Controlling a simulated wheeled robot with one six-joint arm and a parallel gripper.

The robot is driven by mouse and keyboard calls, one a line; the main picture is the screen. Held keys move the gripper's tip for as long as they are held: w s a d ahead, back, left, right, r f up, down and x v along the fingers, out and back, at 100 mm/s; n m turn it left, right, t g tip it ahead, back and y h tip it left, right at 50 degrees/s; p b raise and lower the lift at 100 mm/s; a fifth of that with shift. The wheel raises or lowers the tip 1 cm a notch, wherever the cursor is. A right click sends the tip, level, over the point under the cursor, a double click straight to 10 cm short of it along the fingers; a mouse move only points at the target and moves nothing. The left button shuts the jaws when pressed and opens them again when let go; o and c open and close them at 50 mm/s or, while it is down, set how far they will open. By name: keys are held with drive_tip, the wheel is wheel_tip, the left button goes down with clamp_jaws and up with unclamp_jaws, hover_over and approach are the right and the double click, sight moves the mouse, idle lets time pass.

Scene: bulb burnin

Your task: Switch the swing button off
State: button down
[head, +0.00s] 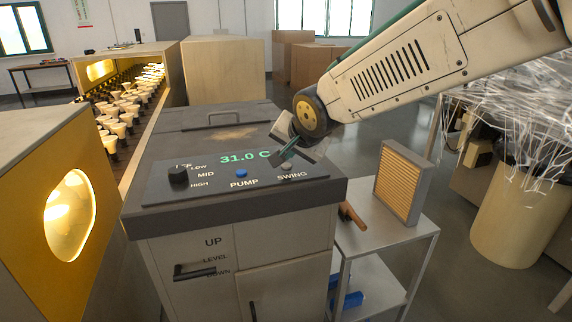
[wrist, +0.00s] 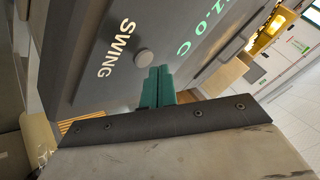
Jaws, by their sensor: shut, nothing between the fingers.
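The swing button (head: 286,167) is a small pale grey button above the SWING label on the dark control panel (head: 220,186). In the wrist view the swing button (wrist: 144,57) is a round grey disc beside the word SWING, unlit. My gripper (head: 288,158) is over the right end of the panel, close to the button. Its green fingers (wrist: 157,78) are shut with nothing between them. In the wrist view the fingertips are just beside the button; I cannot tell whether they touch it.
A blue PUMP button (head: 241,173) and a black knob (head: 178,175) are on the same panel. The display (head: 244,157) reads 31.0 C. A metal side table (head: 395,233) with a slatted filter (head: 399,184) stands to the right. A yellow-lit cabinet (head: 60,215) is at left.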

sight(288, 167)
drive_tip(key=shift+r, duration=3)
